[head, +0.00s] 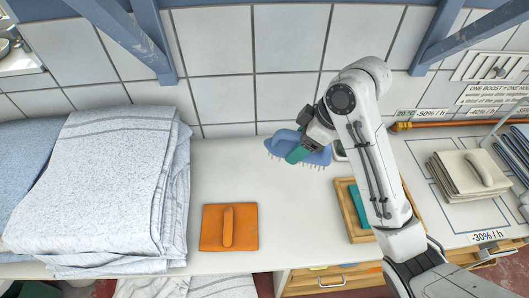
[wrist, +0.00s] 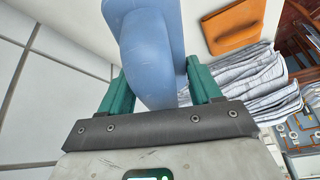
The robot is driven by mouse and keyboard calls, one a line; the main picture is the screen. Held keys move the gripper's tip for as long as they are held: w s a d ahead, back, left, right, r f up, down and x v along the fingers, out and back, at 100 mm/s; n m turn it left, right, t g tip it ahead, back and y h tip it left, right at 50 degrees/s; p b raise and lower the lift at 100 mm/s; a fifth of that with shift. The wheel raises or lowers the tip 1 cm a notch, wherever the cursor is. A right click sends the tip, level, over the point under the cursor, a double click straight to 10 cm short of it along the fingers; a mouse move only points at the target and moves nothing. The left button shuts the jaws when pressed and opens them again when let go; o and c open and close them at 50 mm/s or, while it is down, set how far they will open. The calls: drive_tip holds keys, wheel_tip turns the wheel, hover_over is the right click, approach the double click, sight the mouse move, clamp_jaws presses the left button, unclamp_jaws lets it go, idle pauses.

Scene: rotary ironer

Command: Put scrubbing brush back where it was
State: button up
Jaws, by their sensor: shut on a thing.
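The scrubbing brush (head: 318,157) is blue with pale bristles pointing down. In the head view it is at the middle, in front of the tiled wall and above the white counter (head: 215,180). My gripper (head: 301,153), with green fingers, is shut on it. In the wrist view the blue brush (wrist: 150,50) lies between the two green fingers of my gripper (wrist: 160,88). The bristles are hidden there. I cannot tell exactly how high the brush is above the counter.
An orange block with a handle (head: 215,232) lies on the counter. Folded linen (head: 95,190) is stacked at the left. A wooden tray (head: 347,208) holding a teal thing is partly behind my arm. A cream handled pad (head: 450,178) sits at the right. Free counter lies around the orange block.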

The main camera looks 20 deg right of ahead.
drive_tip(key=w+a+f+b, duration=0.1)
drive_tip(key=w+f, duration=0.1)
drive_tip(key=w, duration=0.1)
drive_tip(key=w+a+f+b, duration=0.1)
drive_tip(key=w+f, duration=0.2)
drive_tip(key=w+a+f+b, duration=0.1)
drive_tip(key=w+f+b, duration=0.1)
drive_tip(key=w, duration=0.1)
drive_tip(key=shift+w+a+f, duration=0.15)
drive_tip(key=shift+a+f, duration=0.15)
drive_tip(key=shift+a, duration=0.1)
drive_tip(key=shift+w+f, duration=0.1)
drive_tip(key=shift+f, duration=0.1)
drive_tip(key=shift+w+a+f+p, duration=0.1)
drive_tip(key=shift+f+p, duration=0.1)
drive_tip(key=shift+f, duration=0.7)
drive_tip(key=shift+w+f+p, duration=0.1)
drive_tip(key=shift+f+p, duration=0.05)
drive_tip(key=shift+f, duration=0.75)
drive_tip(key=shift+f, duration=0.1)
drive_tip(key=o, duration=1.4)
drive_tip(key=v, duration=1.2)
